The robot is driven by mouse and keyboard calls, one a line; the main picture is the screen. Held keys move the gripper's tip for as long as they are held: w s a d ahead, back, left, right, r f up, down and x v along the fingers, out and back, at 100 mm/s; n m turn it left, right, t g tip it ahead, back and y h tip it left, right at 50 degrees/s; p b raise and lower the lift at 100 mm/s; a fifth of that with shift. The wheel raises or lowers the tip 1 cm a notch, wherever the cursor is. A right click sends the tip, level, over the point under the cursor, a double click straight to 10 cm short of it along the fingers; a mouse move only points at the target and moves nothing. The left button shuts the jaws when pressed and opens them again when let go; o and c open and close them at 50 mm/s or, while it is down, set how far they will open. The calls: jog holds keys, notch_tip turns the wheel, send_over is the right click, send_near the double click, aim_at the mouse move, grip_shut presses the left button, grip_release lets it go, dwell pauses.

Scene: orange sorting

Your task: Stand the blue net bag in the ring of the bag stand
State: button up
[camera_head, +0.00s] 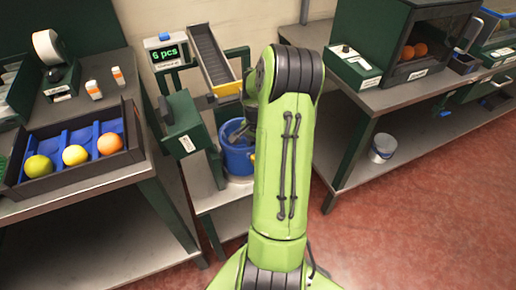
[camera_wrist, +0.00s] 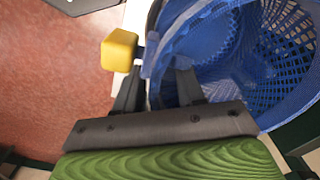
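The blue net bag (camera_head: 238,160) hangs upright, mouth up, at the stand below the chute in the head view, partly hidden by my arm. In the wrist view the bag (camera_wrist: 225,55) fills the upper right and I look down into its open mouth. My gripper (camera_wrist: 159,65) is at the bag's near left rim, one finger inside and one outside. The fingers are spread, with a gap around the rim. A yellow knob (camera_wrist: 119,50), apparently part of the bag stand, sits just left of the bag. The ring is not clearly visible, so the bag's seating cannot be told.
A tray (camera_head: 78,180) with three fruits is on the left table. Red floor there is mostly clear.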

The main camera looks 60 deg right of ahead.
jog(key=shift+r+p, duration=3.6)
jog(key=shift+r, duration=0.95)
